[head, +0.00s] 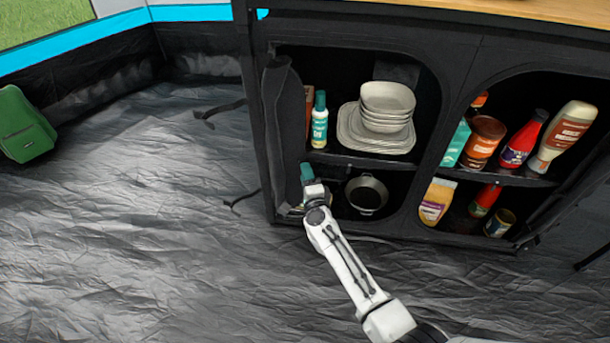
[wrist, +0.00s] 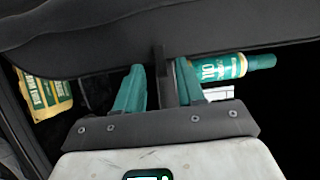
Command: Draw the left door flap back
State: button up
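The left door flap (head: 284,120) is dark fabric, gathered in a narrow upright bundle along the left side of the cabinet's left opening. My gripper (head: 306,170) is at the lower part of this flap, by its right side. In the wrist view the dark fabric (wrist: 225,38) crosses the top of the picture. My gripper's two green fingers (wrist: 160,68) stand apart there, with a narrow dark tab (wrist: 165,80) between them. I see no clear contact of both fingers with the tab. The flap's lower end is partly hidden behind my arm.
The black fabric cabinet (head: 430,150) has two open compartments. Stacked bowls (head: 387,108), a pan (head: 366,194) and a green-capped bottle (head: 319,120) are in the left one. Bottles and jars (head: 482,140) fill the right one. A green bag (head: 24,125) is far left; the floor between is clear.

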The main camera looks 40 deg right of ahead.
jog(key=shift+x, duration=0.95)
grip_shut()
